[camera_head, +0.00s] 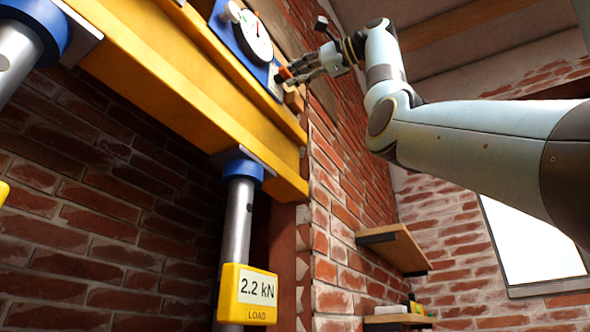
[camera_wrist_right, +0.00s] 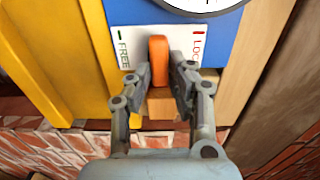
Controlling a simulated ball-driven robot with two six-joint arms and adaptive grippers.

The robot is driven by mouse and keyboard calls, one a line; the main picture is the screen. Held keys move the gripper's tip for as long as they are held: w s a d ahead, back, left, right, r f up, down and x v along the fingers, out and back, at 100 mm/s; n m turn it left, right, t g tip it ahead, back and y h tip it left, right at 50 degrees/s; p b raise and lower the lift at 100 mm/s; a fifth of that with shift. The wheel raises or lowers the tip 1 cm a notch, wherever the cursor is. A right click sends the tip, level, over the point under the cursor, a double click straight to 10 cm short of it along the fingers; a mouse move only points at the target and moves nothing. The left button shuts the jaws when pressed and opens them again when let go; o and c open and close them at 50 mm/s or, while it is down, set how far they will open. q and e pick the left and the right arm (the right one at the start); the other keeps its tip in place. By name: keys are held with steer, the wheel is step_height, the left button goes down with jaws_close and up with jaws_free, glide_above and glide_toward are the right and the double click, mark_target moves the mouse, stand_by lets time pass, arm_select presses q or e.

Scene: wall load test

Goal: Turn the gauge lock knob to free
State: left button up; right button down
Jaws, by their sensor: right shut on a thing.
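The orange gauge lock knob (camera_wrist_right: 159,60) stands nearly upright in the right wrist view, between a green FREE mark on the left and a red LOCK mark on the right of a white label (camera_wrist_right: 122,48). My right gripper (camera_wrist_right: 158,82) is shut on the knob, with one finger on each side. In the head view the right gripper (camera_head: 298,71) is at the lower right end of the blue gauge plate (camera_head: 238,33). The knob is small there and partly hidden by the fingers. The round white gauge (camera_head: 254,38) is above it. My left gripper is not in view.
A yellow beam (camera_head: 180,75) runs below the gauge, held by a steel post (camera_head: 237,220) with a yellow load display (camera_head: 247,295) reading 2.2 kN. Brick walls surround it. A wooden shelf (camera_head: 394,248) juts out at the lower right.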

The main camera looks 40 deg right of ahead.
stand_by(0.5)
steer(key=c, duration=1.2)
jaws_free()
steer(key=shift+c, duration=0.2)
steer(key=v, duration=1.2)
steer(key=shift+f, duration=0.1)
